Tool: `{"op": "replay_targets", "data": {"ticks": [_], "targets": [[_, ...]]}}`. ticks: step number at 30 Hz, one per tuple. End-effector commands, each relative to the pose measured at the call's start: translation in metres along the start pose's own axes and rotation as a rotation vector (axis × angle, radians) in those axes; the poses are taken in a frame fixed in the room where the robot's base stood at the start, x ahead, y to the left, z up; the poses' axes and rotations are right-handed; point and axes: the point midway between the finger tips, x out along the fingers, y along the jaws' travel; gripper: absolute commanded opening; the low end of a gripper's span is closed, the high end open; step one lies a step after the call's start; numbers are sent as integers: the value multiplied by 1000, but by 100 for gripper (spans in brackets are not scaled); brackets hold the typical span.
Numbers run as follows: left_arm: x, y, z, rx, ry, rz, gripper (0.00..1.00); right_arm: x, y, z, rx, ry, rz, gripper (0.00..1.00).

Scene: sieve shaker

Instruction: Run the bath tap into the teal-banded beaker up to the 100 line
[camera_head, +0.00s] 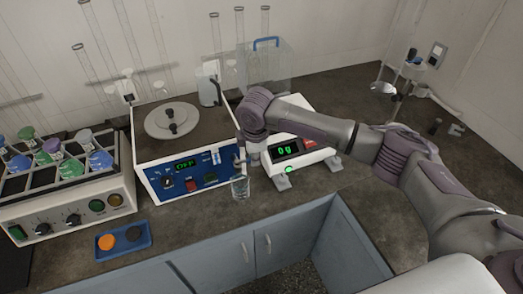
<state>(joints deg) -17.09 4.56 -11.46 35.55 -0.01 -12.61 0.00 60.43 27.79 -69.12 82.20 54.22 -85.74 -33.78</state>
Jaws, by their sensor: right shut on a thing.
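The water bath (143,160) has a blue front panel with a green OFF display and a round grey lid on top. The bath tap (238,161) is at the right end of the panel, small and partly hidden. A clear beaker (240,188) stands upright on the counter just below the tap. Its teal band, lines and water level are too small to read. My right gripper (242,154) reaches in from the right, pointing down above the beaker, and is shut on what looks like the tap's handle. My left gripper is not in view.
A white balance (318,157) reading 0 g sits right of the bath, under my right arm. A rack of coloured flasks (62,190) stands at the left. A blue tray (124,248) holds orange and black pieces. The counter's front edge is close to the beaker.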

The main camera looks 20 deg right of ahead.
Motion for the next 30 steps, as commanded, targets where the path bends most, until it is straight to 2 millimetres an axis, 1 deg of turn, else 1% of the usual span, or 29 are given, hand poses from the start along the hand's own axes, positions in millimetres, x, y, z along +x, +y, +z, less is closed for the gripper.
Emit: {"op": "replay_targets", "data": {"ticks": [6, 7, 9, 11, 17, 19, 22, 26, 30], "targets": [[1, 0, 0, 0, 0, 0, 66, -1, 1, 0, -1, 1, 2, 0], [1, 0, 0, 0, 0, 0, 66, -1, 1, 0, -1, 2, 2, 22], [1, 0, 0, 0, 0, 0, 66, 0, 1, 0, -1, 1, 2, 33], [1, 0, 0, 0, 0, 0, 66, 0, 1, 0, -1, 1, 2, 42], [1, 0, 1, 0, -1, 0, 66, 0, 0, 0, -1, 1, 1, 42], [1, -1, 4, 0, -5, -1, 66, 0, 0, 0, -1, 1, 1, 42], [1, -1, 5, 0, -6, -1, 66, -5, 1, 0, -1, 1, 1, 42], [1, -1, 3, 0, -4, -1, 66, -24, 1, 0, -2, 2, 3, 42], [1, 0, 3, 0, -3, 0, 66, -54, 1, 0, -3, 2, 5, 42]]}}
